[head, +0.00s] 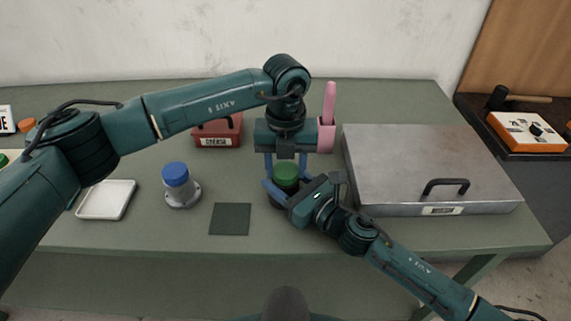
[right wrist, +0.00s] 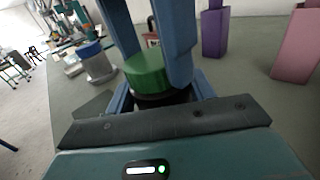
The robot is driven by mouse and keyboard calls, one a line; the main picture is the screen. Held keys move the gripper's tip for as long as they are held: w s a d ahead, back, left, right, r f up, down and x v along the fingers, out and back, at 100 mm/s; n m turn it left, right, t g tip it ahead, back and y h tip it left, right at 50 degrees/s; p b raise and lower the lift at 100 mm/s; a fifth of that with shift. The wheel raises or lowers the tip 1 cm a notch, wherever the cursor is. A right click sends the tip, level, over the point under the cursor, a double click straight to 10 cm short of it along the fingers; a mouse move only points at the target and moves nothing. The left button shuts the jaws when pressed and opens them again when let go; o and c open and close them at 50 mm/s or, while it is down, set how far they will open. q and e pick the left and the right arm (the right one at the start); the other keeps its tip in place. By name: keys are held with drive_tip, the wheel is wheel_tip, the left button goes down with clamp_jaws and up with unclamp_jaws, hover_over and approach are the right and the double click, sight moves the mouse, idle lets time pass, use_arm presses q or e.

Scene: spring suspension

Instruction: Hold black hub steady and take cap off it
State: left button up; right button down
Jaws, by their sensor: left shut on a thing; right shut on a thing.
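The green cap (head: 286,171) sits on the black hub (right wrist: 168,97), near the front middle of the table; the cap also shows in the right wrist view (right wrist: 147,72). My left gripper (head: 286,168) comes down from above, its blue fingers shut on the cap from both sides. My right gripper (head: 279,194) reaches in from the lower right, low at the table, its blue fingers shut around the hub below the cap. The hub is mostly hidden by the fingers. I cannot tell whether cap and hub are apart.
A grey hub with a blue cap (head: 177,183) stands to the left, beside a white tray (head: 88,211). A dark square mat (head: 230,219) lies in front. A red box (head: 216,131) and a pink block (head: 326,135) are behind. A large metal box (head: 420,160) fills the right.

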sight(286, 170)
use_arm(q)
drive_tip(key=shift+r, duration=0.2)
drive_tip(key=shift+r, duration=0.95)
drive_tip(key=shift+r, duration=2)
use_arm(e)
drive_tip(key=shift+c, duration=2.3)
unclamp_jaws()
